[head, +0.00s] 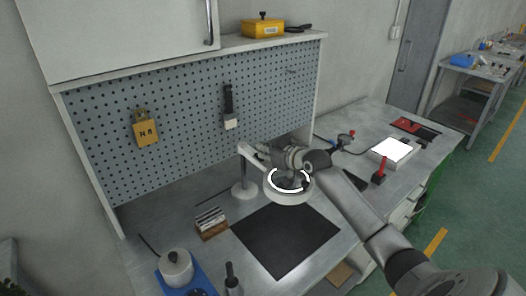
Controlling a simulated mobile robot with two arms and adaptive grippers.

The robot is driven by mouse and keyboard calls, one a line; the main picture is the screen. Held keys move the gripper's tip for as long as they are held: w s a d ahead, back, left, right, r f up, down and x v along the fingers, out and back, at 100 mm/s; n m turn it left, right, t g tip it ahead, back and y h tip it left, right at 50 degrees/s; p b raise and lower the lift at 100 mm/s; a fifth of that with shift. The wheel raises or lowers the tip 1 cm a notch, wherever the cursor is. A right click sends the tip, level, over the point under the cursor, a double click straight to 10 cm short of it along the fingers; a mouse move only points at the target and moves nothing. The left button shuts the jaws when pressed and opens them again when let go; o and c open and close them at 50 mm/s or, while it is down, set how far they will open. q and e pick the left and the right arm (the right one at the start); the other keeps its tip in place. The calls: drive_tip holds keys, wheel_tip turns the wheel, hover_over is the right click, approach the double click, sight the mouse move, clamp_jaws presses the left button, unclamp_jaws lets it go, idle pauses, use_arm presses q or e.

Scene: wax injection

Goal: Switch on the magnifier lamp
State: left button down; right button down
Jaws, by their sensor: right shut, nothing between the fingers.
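The magnifier lamp stands on the bench with a round white base and post (243,190) and a short white arm. Its round white head (290,199) hangs over the near part of the bench. A bright white ring shows on the head, partly covered by my gripper, and looks lit. My right gripper (289,176) is at the top of the head, its arm coming in from the lower right. It is shut with nothing in it. Its fingertips are small and dark, and I cannot tell whether they touch the head. The lamp's switch cannot be made out. My left gripper is out of view.
A black mat (285,243) lies below the lamp head. A card rack (211,222) and a white pot on a blue base (176,268) stand to the left. A bright white panel (391,151) and a red-handled tool (380,169) are to the right. A pegboard (185,120) rises behind.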

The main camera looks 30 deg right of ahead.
drive_tip(key=shift+f, duration=0.35)
drive_tip(key=shift+w+r, duration=0.2)
drive_tip(key=shift+w, duration=0.6)
drive_tip(key=shift+r, duration=0.1)
wheel_tip(320, 180, up, 10)
idle(0.5)
